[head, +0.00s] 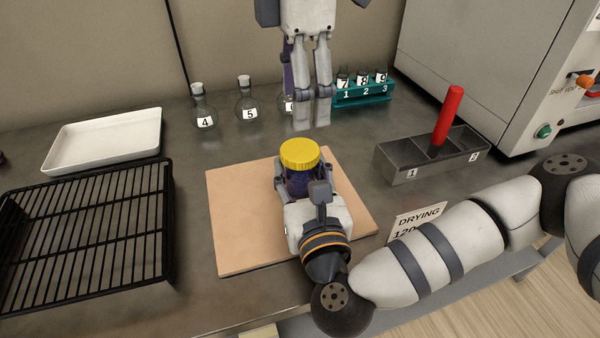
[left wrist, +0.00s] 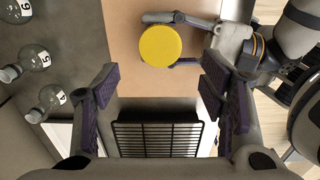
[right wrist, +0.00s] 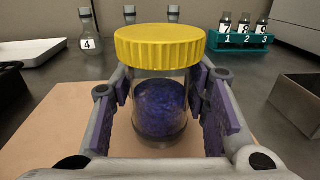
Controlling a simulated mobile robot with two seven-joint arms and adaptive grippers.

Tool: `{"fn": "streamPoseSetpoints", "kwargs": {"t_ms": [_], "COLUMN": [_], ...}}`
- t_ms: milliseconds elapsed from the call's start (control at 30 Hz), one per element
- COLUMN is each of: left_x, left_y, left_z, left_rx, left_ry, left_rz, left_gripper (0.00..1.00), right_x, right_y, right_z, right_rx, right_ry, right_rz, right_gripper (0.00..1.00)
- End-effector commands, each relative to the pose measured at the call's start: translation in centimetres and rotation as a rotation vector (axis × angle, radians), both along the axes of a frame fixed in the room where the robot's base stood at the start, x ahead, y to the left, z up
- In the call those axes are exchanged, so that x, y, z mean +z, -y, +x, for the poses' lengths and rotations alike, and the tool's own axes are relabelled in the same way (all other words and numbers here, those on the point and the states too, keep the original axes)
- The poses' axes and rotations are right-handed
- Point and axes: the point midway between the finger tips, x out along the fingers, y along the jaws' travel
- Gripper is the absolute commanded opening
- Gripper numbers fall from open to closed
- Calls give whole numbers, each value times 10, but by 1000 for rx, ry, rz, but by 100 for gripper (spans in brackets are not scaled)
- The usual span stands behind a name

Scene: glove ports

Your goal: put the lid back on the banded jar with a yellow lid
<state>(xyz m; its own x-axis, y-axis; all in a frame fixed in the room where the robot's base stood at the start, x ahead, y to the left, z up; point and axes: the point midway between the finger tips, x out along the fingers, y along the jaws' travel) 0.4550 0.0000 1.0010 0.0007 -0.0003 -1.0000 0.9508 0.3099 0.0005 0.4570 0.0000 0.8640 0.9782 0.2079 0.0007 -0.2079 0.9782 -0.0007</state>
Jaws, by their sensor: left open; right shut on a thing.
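The jar (head: 300,182) is clear with dark blue-purple contents and stands upright on a tan board (head: 232,215). Its ribbed yellow lid (head: 299,154) sits level on its top; whether it is screwed down I cannot tell. In the right wrist view the lid (right wrist: 160,46) covers the mouth of the jar (right wrist: 160,108). My right gripper (right wrist: 163,100) is shut around the jar's body, below the lid. My left gripper (head: 314,122) is open and empty, above and behind the jar. In the left wrist view the lid (left wrist: 160,46) lies beyond the open fingers.
Flasks 4 (head: 203,108) and 5 (head: 248,103), and another partly hidden by my left gripper, stand behind. A teal tube rack (head: 362,95) is back right. A grey bin (head: 400,162) holds a red-handled thing (head: 449,115). A black wire rack (head: 90,225) and white tray (head: 105,140) lie left.

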Motion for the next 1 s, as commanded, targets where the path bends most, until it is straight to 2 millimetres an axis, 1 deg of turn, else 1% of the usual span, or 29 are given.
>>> {"fn": "streamPoseSetpoints", "kwargs": {"t_ms": [233, 300, 367, 600, 700, 833, 1000], "left_x": [0, -4, -10, -51, -65, -77, -81], "left_y": [0, 0, 0, 0, 0, 0, 0], "left_z": [0, 0, -1, -1, -1, 0, 0], "left_rx": [2, 1, 0, -1, -2, 0, -1], "left_ry": [0, -2, -4, -4, -3, -2, -1], "left_rz": [0, 0, 1, 1, 1, 0, 0], "left_gripper": [65, 65, 65, 65, 65, 65, 65], "right_x": [0, 0, 0, 0, 0, 0, 0], "right_y": [0, 0, 0, 0, 0, 0, 0], "right_z": [0, 0, 0, 0, 0, 0, 0], "right_rx": [0, 0, 0, 0, 0, 0, 0], "right_ry": [-1, -1, -1, -1, -1, -1, -1], "right_rz": [0, 0, 0, 0, 0, 0, 0], "right_gripper": [0, 0, 0, 0, 0, 0, 0]}}
